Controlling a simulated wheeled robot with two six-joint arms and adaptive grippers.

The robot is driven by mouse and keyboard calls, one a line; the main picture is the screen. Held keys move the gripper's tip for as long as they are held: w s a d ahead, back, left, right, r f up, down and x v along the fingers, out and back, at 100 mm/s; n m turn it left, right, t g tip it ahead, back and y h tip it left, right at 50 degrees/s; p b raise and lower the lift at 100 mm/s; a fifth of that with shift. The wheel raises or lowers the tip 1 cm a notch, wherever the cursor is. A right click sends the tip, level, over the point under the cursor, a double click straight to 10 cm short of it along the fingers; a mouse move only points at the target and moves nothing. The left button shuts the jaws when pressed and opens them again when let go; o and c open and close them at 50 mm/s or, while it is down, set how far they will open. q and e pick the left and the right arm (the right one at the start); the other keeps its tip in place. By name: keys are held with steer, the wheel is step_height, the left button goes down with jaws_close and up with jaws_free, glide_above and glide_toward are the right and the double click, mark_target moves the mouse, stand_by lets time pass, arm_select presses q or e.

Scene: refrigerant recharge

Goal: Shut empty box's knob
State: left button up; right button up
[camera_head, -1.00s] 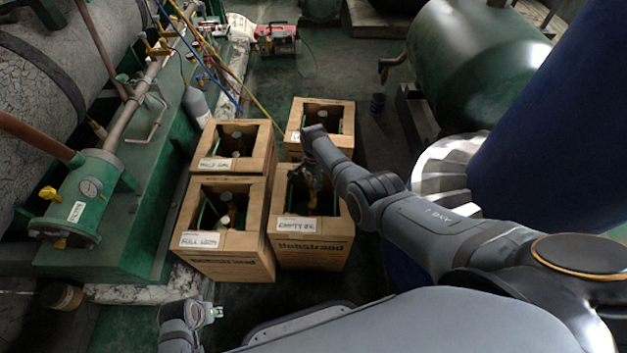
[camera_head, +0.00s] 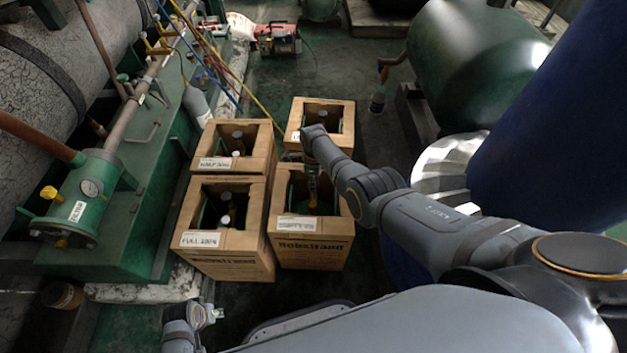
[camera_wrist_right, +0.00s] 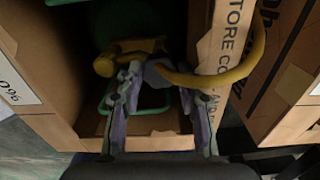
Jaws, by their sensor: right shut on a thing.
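The empty box (camera_head: 328,252) is the front right brown carton, with a white label on its front rim; a green cylinder sits inside. My right gripper (camera_head: 313,190) reaches down into its opening from above. In the right wrist view, the gripper (camera_wrist_right: 142,70) has its fingertips together at the yellow valve (camera_wrist_right: 104,66) on the green cylinder. It is shut on the knob there, which the fingers mostly hide. A yellow hose (camera_wrist_right: 253,48) curves from the valve to the right. My left gripper (camera_head: 208,315) is low at the left, away from the boxes; its jaws are too small to judge.
A full box (camera_head: 225,262) stands close on the left, with two more cartons (camera_head: 228,164) (camera_head: 340,111) behind. Green piping machinery (camera_head: 95,195) lies to the left. A red machine (camera_head: 279,39) stands at the back. Open floor (camera_head: 300,75) lies behind the cartons.

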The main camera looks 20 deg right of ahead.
steer(key=shift+m, duration=0.6)
steer(key=o, duration=0.9)
steer(key=shift+r, duration=0.1)
steer(key=shift+w+r, duration=0.1)
steer(key=shift+r, duration=0.15)
step_height(320, 180, up, 11)
steer(key=shift+r, duration=0.15)
